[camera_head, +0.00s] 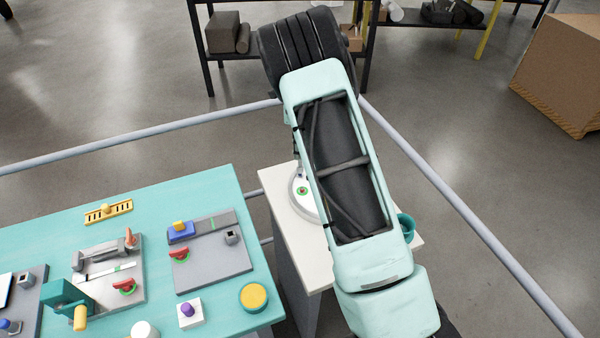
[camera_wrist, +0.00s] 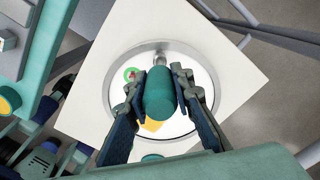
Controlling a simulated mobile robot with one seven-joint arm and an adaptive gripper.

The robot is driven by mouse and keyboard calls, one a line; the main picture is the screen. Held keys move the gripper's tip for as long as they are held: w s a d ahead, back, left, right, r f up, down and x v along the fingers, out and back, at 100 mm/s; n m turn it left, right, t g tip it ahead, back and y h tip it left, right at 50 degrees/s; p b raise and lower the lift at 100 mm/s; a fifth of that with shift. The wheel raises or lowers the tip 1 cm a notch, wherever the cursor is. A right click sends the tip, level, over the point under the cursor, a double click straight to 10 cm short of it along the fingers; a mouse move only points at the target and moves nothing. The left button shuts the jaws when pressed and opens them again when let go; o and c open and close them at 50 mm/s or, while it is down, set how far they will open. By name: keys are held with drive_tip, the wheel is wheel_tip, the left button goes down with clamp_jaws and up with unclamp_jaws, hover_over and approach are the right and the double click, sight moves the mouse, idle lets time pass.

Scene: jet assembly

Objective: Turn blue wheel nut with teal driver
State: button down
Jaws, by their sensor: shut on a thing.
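My gripper (camera_wrist: 162,98) is shut on the teal driver (camera_wrist: 160,95), a thick round handle held between both fingers in the wrist view. The driver's silver shaft (camera_wrist: 160,61) shows past the handle, over the round white wheel (camera_wrist: 203,97) with its grey rim. A green nut with a red mark (camera_wrist: 131,75) is on the wheel's left, and a yellow nut (camera_wrist: 151,125) is partly hidden below the handle. I cannot make out the blue nut in the wrist view. In the head view the wheel (camera_head: 299,201) is partly covered by my arm, which hides my gripper.
The wheel lies on a white stand (camera_head: 277,190). A teal cup (camera_head: 406,227) is at the stand's right edge. The teal table (camera_head: 215,190) at left carries several fixtures, including a grey board (camera_head: 215,275) and a yellow round knob (camera_head: 254,296). Grey rails (camera_head: 480,250) run beyond.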

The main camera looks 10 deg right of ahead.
drive_tip(key=n, duration=0.2)
drive_tip(key=shift+n+b, duration=0.4)
drive_tip(key=n+b, duration=0.1)
drive_tip(key=n, duration=0.3)
drive_tip(key=shift+n, duration=0.4)
drive_tip(key=n, duration=0.3)
drive_tip(key=shift+n, duration=0.3)
drive_tip(key=n, duration=0.3)
drive_tip(key=shift+n+b, duration=0.35)
drive_tip(key=shift+n, duration=0.05)
drive_tip(key=shift+f+b, duration=0.5)
drive_tip(key=shift+f, duration=0.25)
